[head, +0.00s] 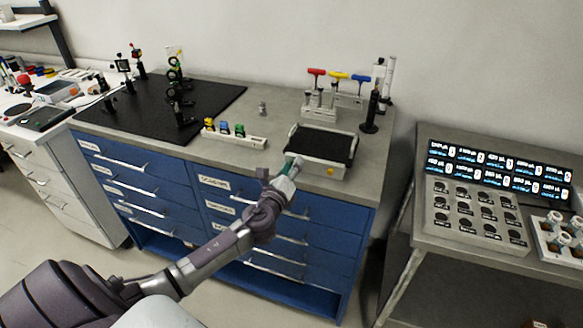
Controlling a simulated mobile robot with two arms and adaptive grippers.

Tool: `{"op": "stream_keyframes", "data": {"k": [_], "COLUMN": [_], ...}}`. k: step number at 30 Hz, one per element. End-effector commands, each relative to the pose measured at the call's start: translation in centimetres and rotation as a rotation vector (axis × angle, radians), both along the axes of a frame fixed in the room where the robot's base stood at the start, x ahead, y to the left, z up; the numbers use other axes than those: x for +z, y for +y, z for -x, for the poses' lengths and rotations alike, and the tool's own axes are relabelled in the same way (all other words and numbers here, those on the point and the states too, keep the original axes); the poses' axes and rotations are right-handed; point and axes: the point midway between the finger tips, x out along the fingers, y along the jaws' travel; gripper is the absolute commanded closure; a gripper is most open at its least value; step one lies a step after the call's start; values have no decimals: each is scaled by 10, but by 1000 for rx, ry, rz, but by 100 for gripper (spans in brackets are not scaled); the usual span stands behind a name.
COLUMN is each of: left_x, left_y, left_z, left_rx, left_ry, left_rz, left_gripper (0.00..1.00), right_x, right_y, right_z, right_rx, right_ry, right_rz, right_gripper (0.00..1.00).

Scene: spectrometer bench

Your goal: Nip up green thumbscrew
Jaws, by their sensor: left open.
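My left gripper (293,164) is open, in front of the near edge of the black-topped tray box. Its fingers are small in the picture, and I see nothing held between them. A tiny green spot (181,52) shows on an optic mount at the back of the black breadboard (220,93); it may be the green thumbscrew, but it is too small to tell. A small green piece (240,130) also stands in a pale rack at the bench front, left of my gripper. My right gripper is out of view.
The black-topped tray box (330,166) stands near the bench front. Behind it are coloured T-handle tools (337,76) in a stand and a dark post (370,112). Several optic mounts crowd the breadboard. A cart with a lit display panel (499,170) is at right.

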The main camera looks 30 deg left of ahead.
Motion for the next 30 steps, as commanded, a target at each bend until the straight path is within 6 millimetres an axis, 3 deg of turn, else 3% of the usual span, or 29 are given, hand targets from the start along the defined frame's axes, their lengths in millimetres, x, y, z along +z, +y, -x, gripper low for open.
{"op": "stream_keyframes", "data": {"k": [5, 15, 21, 30], "left_x": [0, -1, -1, 0], "left_y": [-2, -18, -26, -28], "left_z": [9, 76, 106, 117], "left_rx": [-1, -1, 0, 1], "left_ry": [1, 3, 3, -1], "left_rz": [0, 1, 1, 0], "left_gripper": [58, 58, 58, 58], "right_x": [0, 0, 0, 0], "right_y": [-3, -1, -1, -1], "right_z": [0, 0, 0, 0], "right_rx": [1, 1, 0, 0], "right_ry": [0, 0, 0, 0], "right_rz": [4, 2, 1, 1], "right_gripper": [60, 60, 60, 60]}}
